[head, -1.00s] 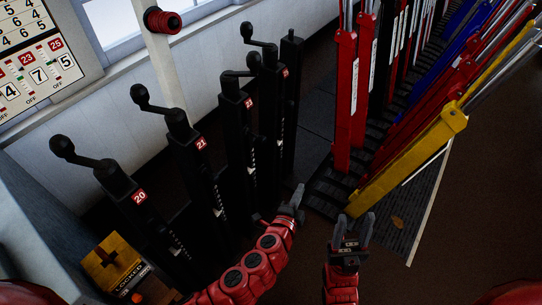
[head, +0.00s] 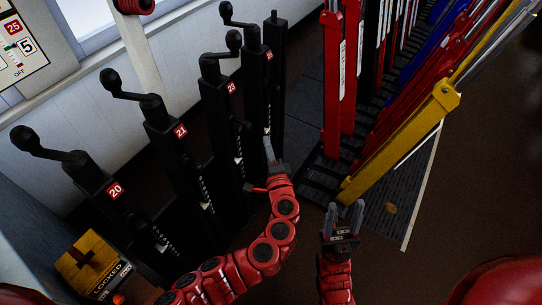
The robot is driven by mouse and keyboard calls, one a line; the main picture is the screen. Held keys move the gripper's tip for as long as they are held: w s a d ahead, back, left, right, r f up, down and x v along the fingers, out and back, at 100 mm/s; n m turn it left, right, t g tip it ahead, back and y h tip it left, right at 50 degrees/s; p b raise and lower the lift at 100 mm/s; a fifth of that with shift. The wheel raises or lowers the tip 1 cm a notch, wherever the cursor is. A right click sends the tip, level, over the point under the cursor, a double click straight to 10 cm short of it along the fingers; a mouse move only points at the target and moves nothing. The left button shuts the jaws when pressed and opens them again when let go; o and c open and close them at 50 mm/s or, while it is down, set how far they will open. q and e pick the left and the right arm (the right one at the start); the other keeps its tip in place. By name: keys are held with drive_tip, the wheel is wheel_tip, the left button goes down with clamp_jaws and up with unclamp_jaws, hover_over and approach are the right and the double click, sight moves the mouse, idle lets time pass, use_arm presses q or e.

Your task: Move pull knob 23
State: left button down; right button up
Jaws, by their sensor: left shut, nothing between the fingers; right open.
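The black post labelled 23 (head: 231,87) stands in the row of lever posts. Its crank points to the right, with its round black pull knob (head: 233,41) above the post. A pale pointer (head: 238,160) shows low on its scale side. My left gripper (head: 267,148) is shut and empty. In the picture it lies right of post 23 and well below the knob, overlapping the lower part of the post behind; I cannot tell if it touches. My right gripper (head: 344,212) is open and empty, over the floor further right.
Post 20 (head: 94,180) and post 21 (head: 165,125) stand to the left, their cranks pointing left. Post 25 (head: 256,80) stands behind 23. Red, blue and yellow levers (head: 400,140) rise at right. A yellow lock box (head: 85,262) is at lower left.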

sight(247, 130)
use_arm(q)
drive_tip(key=w+a, duration=0.1)
drive_tip(key=w, duration=0.1)
drive_tip(key=w+a+p, duration=0.1)
drive_tip(key=w+a, duration=0.1)
drive_tip(key=shift+w+a, duration=0.1)
drive_tip(key=shift+a, duration=0.15)
drive_tip(key=shift+a, duration=0.1)
drive_tip(key=shift+w+a+b, duration=0.5)
drive_tip(key=shift+w+a, duration=0.35)
drive_tip(key=shift+a, duration=0.2)
